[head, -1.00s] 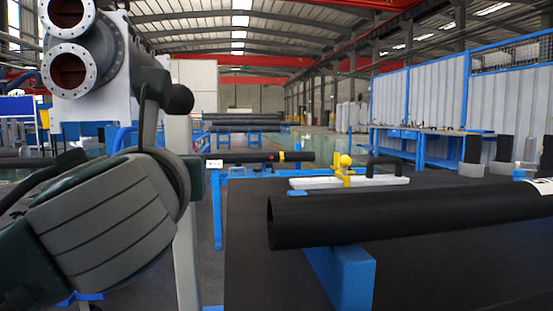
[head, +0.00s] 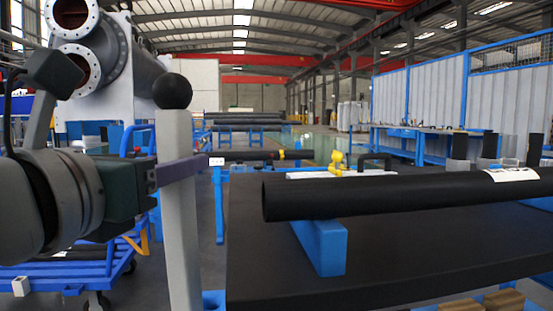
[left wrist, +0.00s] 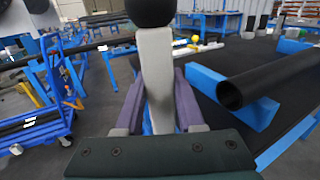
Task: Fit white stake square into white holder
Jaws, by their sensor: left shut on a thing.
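The white stake (head: 178,215) is a tall square post with a black ball (head: 172,91) on top. It stands close to upright in the head view, left of the dark table, and its lower end is out of frame. My left gripper (head: 182,172) is shut on its upper part, below the ball. The left wrist view shows the purple fingers (left wrist: 160,105) on both sides of the stake (left wrist: 158,75). I cannot make out the white holder with certainty. My right gripper is not in view.
A black pipe (head: 400,194) lies on a blue support (head: 322,247) on the dark table (head: 420,255), right of the stake. A blue cart (head: 75,275) stands at the left. A blue frame (head: 219,205) stands behind the stake. Floor shows between cart and table.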

